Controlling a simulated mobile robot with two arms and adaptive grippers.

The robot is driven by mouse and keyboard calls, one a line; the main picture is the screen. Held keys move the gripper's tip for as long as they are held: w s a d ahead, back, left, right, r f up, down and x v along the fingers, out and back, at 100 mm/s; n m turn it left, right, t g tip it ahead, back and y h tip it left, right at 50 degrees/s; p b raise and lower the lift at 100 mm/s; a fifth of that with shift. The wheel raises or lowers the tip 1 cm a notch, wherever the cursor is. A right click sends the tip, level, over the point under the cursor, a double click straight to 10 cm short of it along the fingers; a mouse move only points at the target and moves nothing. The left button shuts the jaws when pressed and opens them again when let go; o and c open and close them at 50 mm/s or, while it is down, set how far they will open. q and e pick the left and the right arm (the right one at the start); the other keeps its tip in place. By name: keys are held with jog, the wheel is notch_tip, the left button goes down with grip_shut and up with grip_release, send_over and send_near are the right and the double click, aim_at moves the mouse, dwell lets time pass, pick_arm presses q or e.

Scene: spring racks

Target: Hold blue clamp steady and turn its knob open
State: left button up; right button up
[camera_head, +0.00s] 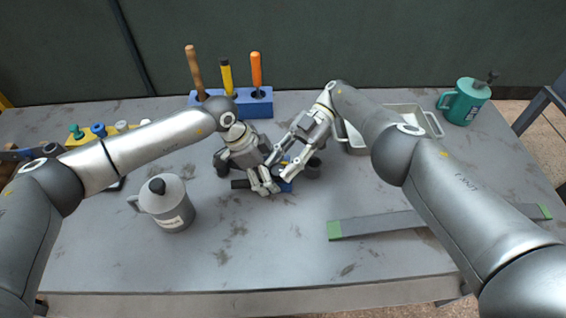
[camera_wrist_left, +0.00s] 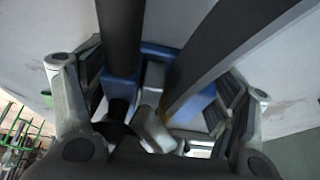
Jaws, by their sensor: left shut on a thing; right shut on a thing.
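The blue clamp (camera_head: 286,185) lies near the middle of the table, with dark bars and dark round ends beside it, mostly hidden by my grippers. In the left wrist view its blue body (camera_wrist_left: 158,52) shows between dark bars. My left gripper (camera_head: 265,188) reaches down from the left and is shut on the clamp. My right gripper (camera_head: 280,170) comes in from the right, close beside the left one, and is shut on a part of the clamp. The knob is hidden, so I cannot tell which part the right fingers hold.
A grey lidded can (camera_head: 168,208) stands at the front left. A blue tool block (camera_head: 250,104) with several handles stands behind the clamp. A metal tray (camera_head: 408,113) and teal can (camera_head: 465,101) are at the back right. A grey green-ended bar (camera_head: 385,224) lies front right.

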jog(key=shift+w+r, duration=0.1)
jog(key=shift+r, duration=0.05)
jog(key=o, duration=0.8)
jog(key=shift+c, duration=0.2)
jog(key=w+d+t, duration=0.1)
jog(key=w+d+m, duration=0.1)
jog(key=w+d+t+y, duration=0.1)
jog(key=shift+w+d+r+t, duration=0.25)
jog(key=shift+w+r+t, duration=0.05)
jog(key=d, duration=0.1)
jog(key=m+t, duration=0.1)
jog(key=d+m+t+y, duration=0.1)
jog(key=shift+w+d+r, duration=0.3)
jog(key=shift+w, duration=0.05)
jog(key=shift+s+d+r+m+t+y, duration=1.1)
jog(key=shift+s+d+r+m+t, duration=0.65)
jog(key=shift+s+m+t, duration=1.05)
jog(key=shift+m+g, duration=0.3)
jog(key=x, duration=1.1)
jog(key=shift+s+d+f, duration=0.2)
jog(key=shift+f, duration=0.15)
